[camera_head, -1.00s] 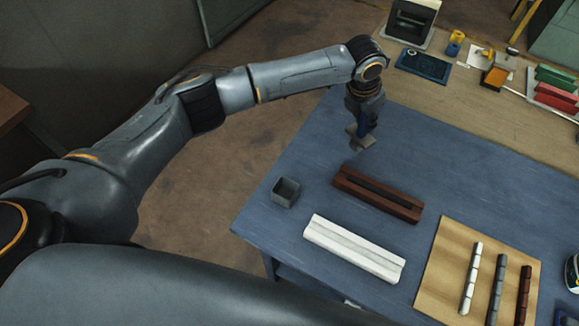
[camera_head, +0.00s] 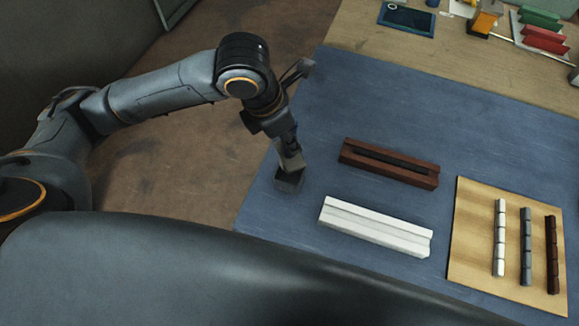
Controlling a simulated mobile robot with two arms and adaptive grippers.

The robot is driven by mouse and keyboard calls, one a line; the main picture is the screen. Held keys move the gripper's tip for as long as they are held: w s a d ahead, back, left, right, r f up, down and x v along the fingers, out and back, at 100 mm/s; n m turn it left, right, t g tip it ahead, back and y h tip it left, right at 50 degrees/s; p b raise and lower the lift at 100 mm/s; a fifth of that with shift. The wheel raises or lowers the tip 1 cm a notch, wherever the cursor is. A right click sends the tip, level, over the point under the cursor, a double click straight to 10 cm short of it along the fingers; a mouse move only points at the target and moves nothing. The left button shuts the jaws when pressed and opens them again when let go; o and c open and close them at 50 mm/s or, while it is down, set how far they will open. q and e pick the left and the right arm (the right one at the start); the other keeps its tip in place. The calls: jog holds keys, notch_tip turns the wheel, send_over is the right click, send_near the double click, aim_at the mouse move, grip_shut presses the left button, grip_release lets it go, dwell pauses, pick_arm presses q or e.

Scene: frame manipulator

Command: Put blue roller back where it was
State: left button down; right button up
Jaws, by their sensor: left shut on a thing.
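My left gripper (camera_head: 289,158) points down at a small grey square box (camera_head: 289,183) near the left edge of the blue table (camera_head: 340,105). It is shut on the box. The fingers hide its upper part, and I cannot tell whether it is lifted. A small blue piece (camera_head: 432,3), possibly the blue roller, is cut off by the top edge of the view, well away from my left gripper. My right gripper is not in view.
A dark brown slotted bar (camera_head: 424,180) and a white grooved bar (camera_head: 376,228) lie right of the box. A tan board (camera_head: 473,255) carries white, grey and brown segmented strips. A dark blue tablet (camera_head: 406,18) lies at the back. The table's far middle is clear.

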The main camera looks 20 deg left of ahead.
aim_at(289, 157)
pick_arm(q)
notch_tip(289, 157, down, 4)
jog(key=shift+r, duration=0.1)
jog(key=shift+f+p, duration=0.45)
jog(key=shift+f, duration=1.55)
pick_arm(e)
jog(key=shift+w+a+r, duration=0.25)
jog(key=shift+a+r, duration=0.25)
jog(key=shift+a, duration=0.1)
pick_arm(q)
jog(key=shift+f, duration=0.1)
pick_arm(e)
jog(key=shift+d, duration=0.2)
pick_arm(q)
jog(key=c, duration=1.2)
grip_release()
jog(key=shift+o, duration=0.2)
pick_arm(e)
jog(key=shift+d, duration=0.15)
